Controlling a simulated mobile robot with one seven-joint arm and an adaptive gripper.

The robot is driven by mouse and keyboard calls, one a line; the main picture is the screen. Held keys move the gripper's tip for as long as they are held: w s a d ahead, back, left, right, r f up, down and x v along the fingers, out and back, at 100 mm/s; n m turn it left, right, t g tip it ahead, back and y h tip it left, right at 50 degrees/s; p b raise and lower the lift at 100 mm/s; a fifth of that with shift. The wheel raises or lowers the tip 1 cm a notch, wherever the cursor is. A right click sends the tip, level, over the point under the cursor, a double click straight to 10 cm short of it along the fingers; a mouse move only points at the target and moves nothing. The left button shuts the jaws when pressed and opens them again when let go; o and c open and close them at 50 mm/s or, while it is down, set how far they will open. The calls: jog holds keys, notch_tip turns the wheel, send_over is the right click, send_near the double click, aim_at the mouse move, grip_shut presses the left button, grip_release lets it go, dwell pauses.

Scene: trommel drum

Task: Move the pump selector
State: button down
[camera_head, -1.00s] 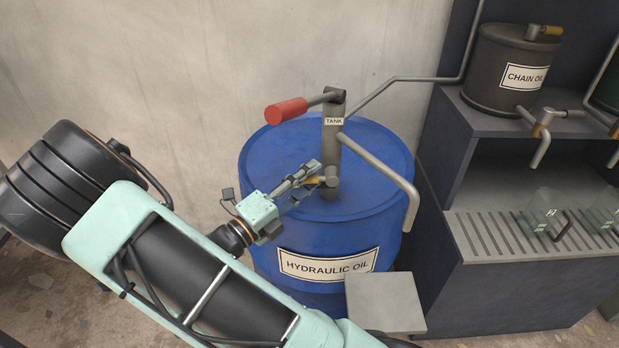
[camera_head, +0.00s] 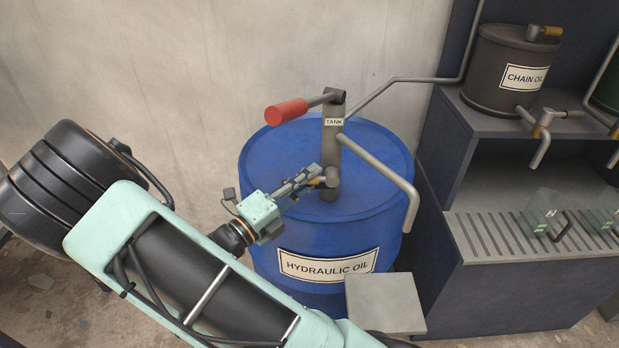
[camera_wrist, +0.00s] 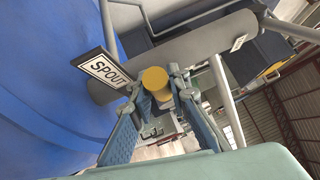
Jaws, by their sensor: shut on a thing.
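The pump selector is a small lever with a yellow end (camera_head: 317,182), low on the grey pump post (camera_head: 331,150) that stands on the blue hydraulic oil drum (camera_head: 270,165). My gripper (camera_head: 314,177) reaches it from the left, and its fingers partly hide it. In the wrist view, the round yellow end of the selector (camera_wrist: 155,79) sits between the fingertips of my gripper (camera_wrist: 158,88), which are shut on it. A SPOUT plate (camera_wrist: 108,72) shows beside the post there. A TANK plate (camera_head: 334,122) is higher on the post.
A red-handled crank (camera_head: 287,111) juts left above my gripper. A bent spout pipe (camera_head: 385,168) curves right over the drum. A grey block (camera_head: 385,303) stands in front. A dark cabinet (camera_head: 520,250) with a chain oil can (camera_head: 505,75) stands at right.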

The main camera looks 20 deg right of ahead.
jog(key=shift+r, duration=0.1)
jog(key=r+m+y+p, duration=0.1)
jog(key=p, duration=0.3)
jog(key=shift+r+g, duration=0.15)
jog(key=shift+g, duration=0.25)
jog(key=m+y+p, duration=0.1)
jog(key=p, duration=0.1)
jog(key=r+m+y+p, duration=0.1)
jog(key=p, duration=0.2)
jog(key=shift+s+d+r+g+p, duration=0.1)
jog(key=shift+d+r+g+p, duration=0.1)
jog(key=shift+g+p, duration=0.15)
jog(key=shift+s+d+r+m+y+p, duration=0.1)
jog(key=shift+d+r+m+y+p, duration=0.1)
jog(key=shift+m+y+p, duration=0.85)
jog(key=shift+s+d+r+m+y+p, duration=0.15)
jog(key=shift+d+m+y+p, duration=0.1)
jog(key=shift+y+p, duration=0.45)
jog(key=c, duration=1.8)
grip_release()
